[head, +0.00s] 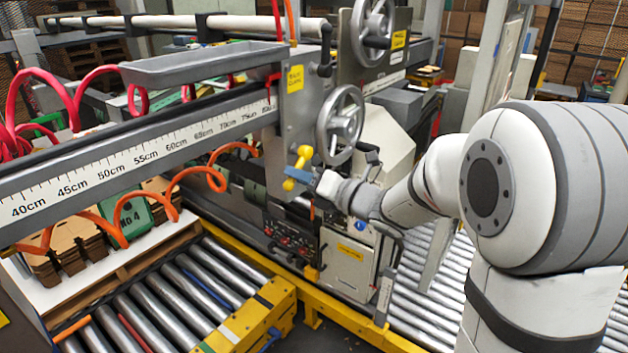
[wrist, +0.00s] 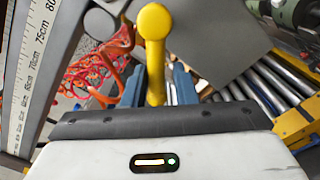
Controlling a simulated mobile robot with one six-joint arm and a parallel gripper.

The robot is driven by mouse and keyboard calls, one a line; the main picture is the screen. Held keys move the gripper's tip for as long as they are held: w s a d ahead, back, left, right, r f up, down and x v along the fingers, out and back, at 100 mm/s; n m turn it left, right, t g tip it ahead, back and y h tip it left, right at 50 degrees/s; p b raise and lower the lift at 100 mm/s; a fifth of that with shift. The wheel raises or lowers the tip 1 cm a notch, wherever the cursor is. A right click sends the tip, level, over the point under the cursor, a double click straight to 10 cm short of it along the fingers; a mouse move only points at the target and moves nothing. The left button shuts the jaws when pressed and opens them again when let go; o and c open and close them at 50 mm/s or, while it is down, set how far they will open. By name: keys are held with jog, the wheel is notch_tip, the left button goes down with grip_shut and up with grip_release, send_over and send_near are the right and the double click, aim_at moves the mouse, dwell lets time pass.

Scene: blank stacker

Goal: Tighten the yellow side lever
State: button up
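The yellow side lever (head: 303,156) sits on the side of the grey machine head, below and left of the handwheel. My gripper (head: 302,176) is at the lever, coming from the right. In the wrist view its blue fingers (wrist: 159,82) are apart, one on each side of the lever's lower part, with a gap showing on the right. The lever's lower end is partly hidden.
A grey handwheel (head: 340,124) is just above my gripper, and a second one (head: 372,30) is higher up. The ruler beam (head: 120,165) runs to the left. Orange coiled hoses (head: 130,215) hang below it. Roller conveyors (head: 190,290) lie beneath.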

jog(key=shift+w+d+f+n+b, duration=0.2)
jog(key=shift+n+b, duration=0.3)
jog(key=shift+b, duration=0.85)
jog(key=shift+w+f+n+b, duration=0.1)
jog(key=shift+f+n+b, duration=0.3)
jog(key=shift+b, duration=0.95)
jog(key=n+b, duration=0.1)
jog(key=b, duration=0.2)
jog(key=n+b, duration=0.1)
jog(key=b, duration=0.1)
jog(key=shift+w+d+f+n+b, duration=0.15)
jog(key=shift+w+d+n+b, duration=0.15)
jog(key=shift+w+d+b, duration=0.1)
jog(key=n+b, duration=0.1)
jog(key=b, duration=0.1)
jog(key=n+b, duration=0.1)
jog(key=b, duration=0.1)
jog(key=w+n+b, duration=0.1)
jog(key=b, duration=0.1)
jog(key=shift+d+f, duration=0.2)
jog(key=shift+d, duration=0.1)
jog(key=shift+d+n+b, duration=0.1)
jog(key=shift+n+b, duration=0.2)
jog(key=shift+b, duration=0.45)
jog(key=n+b, duration=0.1)
jog(key=b, duration=0.2)
jog(key=shift+w+d+n, duration=0.25)
jog(key=shift+w+n, duration=0.15)
jog(key=b+v, duration=0.4)
jog(key=v, duration=0.5)
